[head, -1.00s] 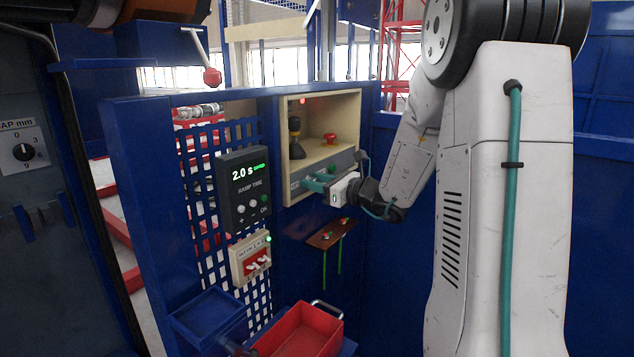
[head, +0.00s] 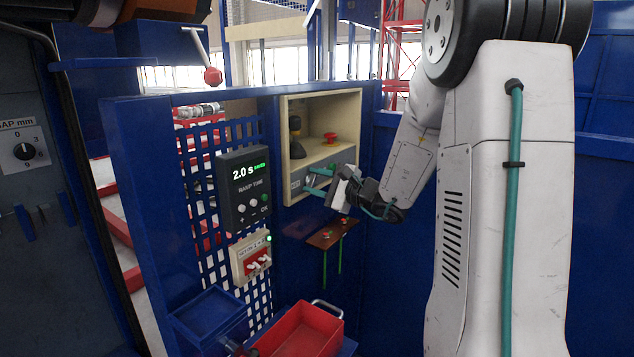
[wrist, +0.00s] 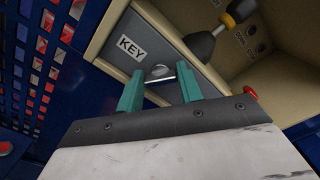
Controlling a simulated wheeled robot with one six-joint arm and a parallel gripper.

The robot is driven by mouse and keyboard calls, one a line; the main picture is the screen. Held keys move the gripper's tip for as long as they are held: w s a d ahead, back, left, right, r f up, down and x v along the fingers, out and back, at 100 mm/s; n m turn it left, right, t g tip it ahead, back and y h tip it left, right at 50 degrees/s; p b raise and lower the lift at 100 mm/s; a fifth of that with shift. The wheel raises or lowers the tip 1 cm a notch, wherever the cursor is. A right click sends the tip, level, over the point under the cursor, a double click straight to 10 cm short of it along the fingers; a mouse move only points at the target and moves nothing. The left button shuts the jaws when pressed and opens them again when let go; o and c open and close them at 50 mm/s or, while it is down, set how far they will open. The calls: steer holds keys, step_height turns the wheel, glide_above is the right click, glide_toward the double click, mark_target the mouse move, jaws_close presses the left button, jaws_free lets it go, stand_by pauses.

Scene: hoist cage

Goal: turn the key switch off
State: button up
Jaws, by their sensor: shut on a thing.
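The key switch sits on the sloped grey lower face of the cream control box (head: 287,140), beside a white KEY label (wrist: 132,48) in the wrist view. A small silver key (wrist: 161,71) shows between the teal fingers of my gripper (head: 317,181). My gripper is shut on the key, with its two fingers (wrist: 160,85) one on each side. In the head view the gripper is rolled at a slant, and the key is too small to make out. The key's exact angle is hard to tell.
Above the key are a black-and-yellow joystick (head: 295,138) and a red button (head: 330,137). A ramp-time display (head: 245,188) reads 2.0 s, with a switch box (head: 251,258) below it. A small brown shelf (head: 331,234) and a red tray (head: 300,332) are lower down.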

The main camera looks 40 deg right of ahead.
steer(key=n, duration=0.7)
steer(key=shift+f, duration=0.15)
stand_by(0.4)
steer(key=o, duration=1)
steer(key=shift+s, duration=0.1)
steer(key=shift+f, duration=0.1)
